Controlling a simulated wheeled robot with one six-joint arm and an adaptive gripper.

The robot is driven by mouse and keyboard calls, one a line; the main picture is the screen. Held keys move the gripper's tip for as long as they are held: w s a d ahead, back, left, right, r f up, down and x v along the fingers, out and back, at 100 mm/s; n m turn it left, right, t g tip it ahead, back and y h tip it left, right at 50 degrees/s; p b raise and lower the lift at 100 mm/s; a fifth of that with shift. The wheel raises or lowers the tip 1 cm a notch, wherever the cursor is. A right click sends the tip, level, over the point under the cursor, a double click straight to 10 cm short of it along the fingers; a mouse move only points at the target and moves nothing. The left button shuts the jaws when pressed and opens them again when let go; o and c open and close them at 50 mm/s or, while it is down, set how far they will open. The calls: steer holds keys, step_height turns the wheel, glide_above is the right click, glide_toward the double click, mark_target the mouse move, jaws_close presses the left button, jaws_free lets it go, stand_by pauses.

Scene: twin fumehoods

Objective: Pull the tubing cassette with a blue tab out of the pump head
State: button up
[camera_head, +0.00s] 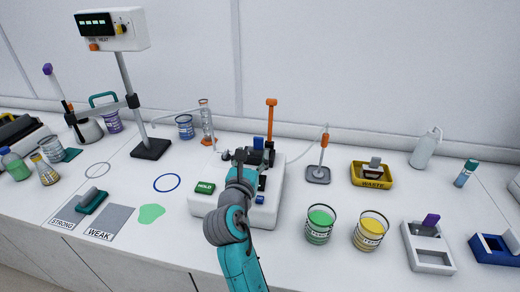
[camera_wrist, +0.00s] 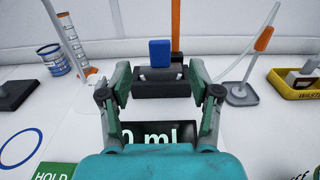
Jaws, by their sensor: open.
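The blue tab (camera_head: 259,142) of the tubing cassette stands upright at the dark pump head on the white pump (camera_head: 278,185). In the wrist view the blue tab (camera_wrist: 160,53) is centred above the dark pump head (camera_wrist: 163,88). An orange lever (camera_head: 271,115) stands upright just behind; it also shows in the wrist view (camera_wrist: 176,30). My gripper (camera_wrist: 159,72) is open, with one finger left and one right of the tab. Gaps show between fingers and tab; nothing is held. The cassette body below the tab is largely hidden.
A green HOLD button (camera_head: 204,188) and a display reading "0 ml" (camera_wrist: 160,132) are on the pump. Green (camera_head: 320,226) and yellow (camera_head: 370,233) beakers stand right of it. An orange-topped stand (camera_head: 319,172) and yellow WASTE tray (camera_head: 372,181) lie further right.

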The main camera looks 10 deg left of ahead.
mark_target(258, 140)
steer(key=w, duration=0.9)
steer(key=shift+d+f, duration=0.1)
steer(key=shift+d, duration=0.05)
steer(key=shift+c, duration=0.2)
jaws_close()
